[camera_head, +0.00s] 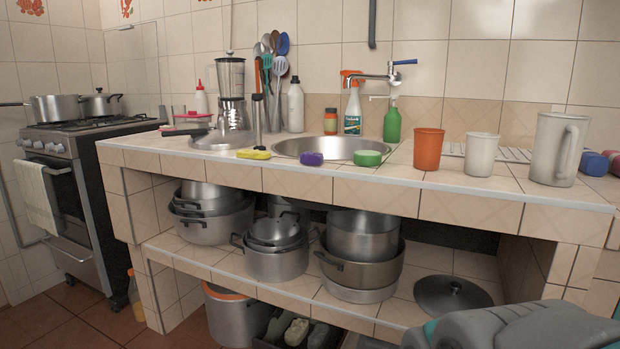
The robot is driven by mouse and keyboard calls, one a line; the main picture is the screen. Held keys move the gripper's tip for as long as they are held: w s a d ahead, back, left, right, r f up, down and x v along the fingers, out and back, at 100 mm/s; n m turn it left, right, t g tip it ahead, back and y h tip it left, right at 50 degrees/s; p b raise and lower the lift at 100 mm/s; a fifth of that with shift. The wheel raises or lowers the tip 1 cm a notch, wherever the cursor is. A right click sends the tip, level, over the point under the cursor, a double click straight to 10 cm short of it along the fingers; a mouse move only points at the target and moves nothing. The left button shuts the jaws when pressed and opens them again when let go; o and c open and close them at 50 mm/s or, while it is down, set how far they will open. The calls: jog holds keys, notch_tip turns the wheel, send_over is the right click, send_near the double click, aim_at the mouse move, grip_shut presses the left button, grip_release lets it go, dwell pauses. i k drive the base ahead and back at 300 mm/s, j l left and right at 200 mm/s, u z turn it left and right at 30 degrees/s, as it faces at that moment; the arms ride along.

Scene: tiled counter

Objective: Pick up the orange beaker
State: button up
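The orange beaker (428,149) stands upright on the tiled counter (345,184), right of the sink. Its open rim faces up, and nothing touches it from the front. A white beaker (481,154) stands just to its right, with a small gap between them. Grey and teal parts of my arm show at the bottom right, low in front of the counter. My gripper's fingers are not in view.
A grey pitcher (556,149) stands at the counter's right end. A green sponge (367,158), purple sponge (311,158) and yellow sponge (253,154) line the front of the sink (338,148). A green bottle (392,124) stands behind. Pots (275,262) fill the shelf below.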

aim_at(428, 142)
jog(key=i, duration=1.25)
